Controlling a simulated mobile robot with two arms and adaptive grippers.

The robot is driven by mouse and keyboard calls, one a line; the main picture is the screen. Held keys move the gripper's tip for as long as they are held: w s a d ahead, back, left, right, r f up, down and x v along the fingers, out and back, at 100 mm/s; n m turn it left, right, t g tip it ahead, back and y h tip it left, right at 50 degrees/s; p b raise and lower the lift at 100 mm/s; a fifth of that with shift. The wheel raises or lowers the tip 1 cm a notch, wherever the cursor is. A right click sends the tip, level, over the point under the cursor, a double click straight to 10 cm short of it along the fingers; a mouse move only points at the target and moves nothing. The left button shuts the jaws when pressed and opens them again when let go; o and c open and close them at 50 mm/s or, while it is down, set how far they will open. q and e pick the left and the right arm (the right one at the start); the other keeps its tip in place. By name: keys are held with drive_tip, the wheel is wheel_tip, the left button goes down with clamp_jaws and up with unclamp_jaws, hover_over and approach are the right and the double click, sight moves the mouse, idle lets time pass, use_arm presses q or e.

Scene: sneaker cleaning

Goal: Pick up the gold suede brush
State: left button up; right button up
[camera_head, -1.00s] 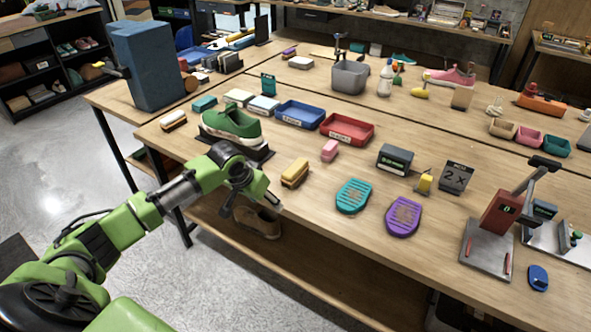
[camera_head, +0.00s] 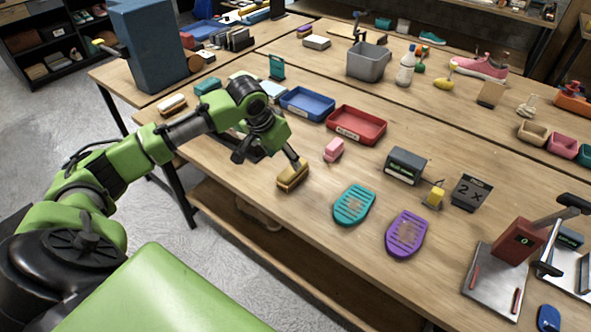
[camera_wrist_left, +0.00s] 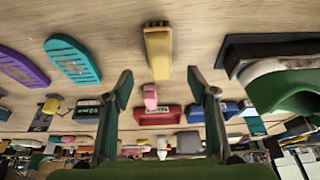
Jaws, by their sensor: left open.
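The gold suede brush (camera_head: 291,179), a yellow-gold block with a paler underside, lies near the front edge of the table in the head view. In the left wrist view the brush (camera_wrist_left: 157,52) appears ahead of the fingertips, roughly centred between them. My left gripper (camera_head: 268,159) is over the front edge area, its fingers spread and empty. One finger overlaps the far end of the brush in the head view; I cannot tell whether it touches. Both open fingers also show in the left wrist view (camera_wrist_left: 159,78). My right gripper is not in view.
A pink block (camera_head: 334,149) lies behind the brush, with a red tray (camera_head: 372,139) and blue tray (camera_head: 325,108) farther back. A teal pad (camera_head: 368,201) and purple pad (camera_head: 398,249) lie to the right. A green sneaker (camera_wrist_left: 285,92) is close by in the wrist view.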

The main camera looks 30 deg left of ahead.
sight(291, 169)
use_arm(q)
drive_tip(key=x, duration=0.4)
drive_tip(key=shift+f, duration=0.15)
drive_tip(key=shift+w+f, duration=0.2)
drive_tip(key=shift+f, duration=0.15)
drive_tip(key=shift+w+f+p, duration=0.1)
drive_tip(key=shift+f+p, duration=0.1)
drive_tip(key=shift+p, duration=0.1)
drive_tip(key=p+x, duration=0.1)
drive_tip(key=x, duration=0.2)
drive_tip(key=shift+w+f, duration=0.3)
drive_tip(key=shift+w, duration=0.05)
drive_tip(key=shift+w+d+f, duration=0.1)
drive_tip(key=shift+w+f, duration=0.1)
drive_tip(key=shift+f, duration=0.3)
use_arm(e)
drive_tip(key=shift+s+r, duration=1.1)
use_arm(q)
drive_tip(key=shift+f+p, duration=0.2)
drive_tip(key=shift+p, duration=0.25)
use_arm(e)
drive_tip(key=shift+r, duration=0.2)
use_arm(q)
drive_tip(key=shift+c, duration=0.4)
